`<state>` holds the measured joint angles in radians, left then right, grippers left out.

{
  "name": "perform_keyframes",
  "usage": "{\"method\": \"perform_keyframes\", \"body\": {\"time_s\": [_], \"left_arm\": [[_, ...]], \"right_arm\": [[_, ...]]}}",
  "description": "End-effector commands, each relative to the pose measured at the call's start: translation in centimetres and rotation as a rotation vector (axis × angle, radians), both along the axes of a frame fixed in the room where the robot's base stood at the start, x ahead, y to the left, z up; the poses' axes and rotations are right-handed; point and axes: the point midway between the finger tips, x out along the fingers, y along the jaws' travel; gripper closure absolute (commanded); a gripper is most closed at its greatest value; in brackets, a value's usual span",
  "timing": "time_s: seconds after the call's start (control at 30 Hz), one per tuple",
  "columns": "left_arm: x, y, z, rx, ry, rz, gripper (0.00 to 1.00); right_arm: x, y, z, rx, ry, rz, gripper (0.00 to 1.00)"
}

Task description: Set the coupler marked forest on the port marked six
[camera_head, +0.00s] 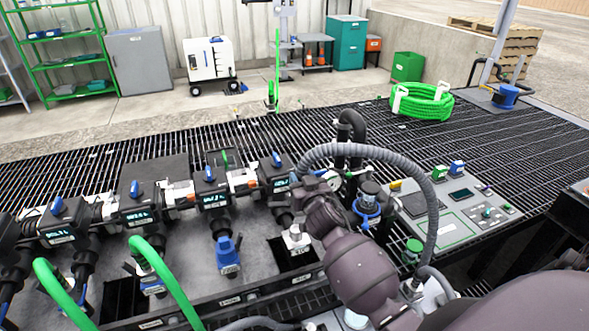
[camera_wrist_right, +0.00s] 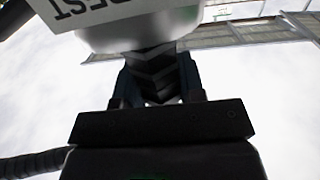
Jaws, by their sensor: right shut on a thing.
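My right gripper (camera_wrist_right: 158,78) is shut on a pale coupler (camera_wrist_right: 140,38) in the right wrist view. The coupler's white label (camera_wrist_right: 95,8) reads "EST" upside down, and the rest is cut off. In the head view my right arm reaches over the right end of the manifold (camera_head: 190,240), and its wrist hides the fingers. A pale fitting (camera_head: 296,240) shows just left of that wrist; I cannot tell whether it is the held coupler. A blue coupler (camera_head: 228,255) stands farther left. The port marks are too small to read. My left gripper is not in view.
Valve blocks with blue handles and small displays (camera_head: 140,215) line the manifold. Green hoses (camera_head: 165,275) rise at the front left. A control panel (camera_head: 460,212) stands right of my arm. A green hose coil (camera_head: 422,101) lies on the open grating behind.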

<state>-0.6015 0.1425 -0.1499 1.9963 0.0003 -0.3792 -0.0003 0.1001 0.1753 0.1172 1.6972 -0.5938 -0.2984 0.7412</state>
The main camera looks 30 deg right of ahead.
Motion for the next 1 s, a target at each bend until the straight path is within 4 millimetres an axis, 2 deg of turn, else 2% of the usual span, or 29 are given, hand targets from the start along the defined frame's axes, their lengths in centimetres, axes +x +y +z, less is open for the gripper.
{"method": "perform_keyframes", "body": {"time_s": [0.1, 0.47, 1.0], "left_arm": [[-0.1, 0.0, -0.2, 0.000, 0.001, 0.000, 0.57], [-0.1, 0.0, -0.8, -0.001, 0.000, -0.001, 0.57], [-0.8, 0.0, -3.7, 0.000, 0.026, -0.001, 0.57]], "right_arm": [[0.2, 0.0, -0.7, 0.000, -0.003, 0.015, 1.00], [0.3, 0.3, -0.9, -0.001, -0.005, 0.034, 1.00], [0.2, 0.3, -3.5, 0.000, -0.002, 0.034, 1.00]]}}
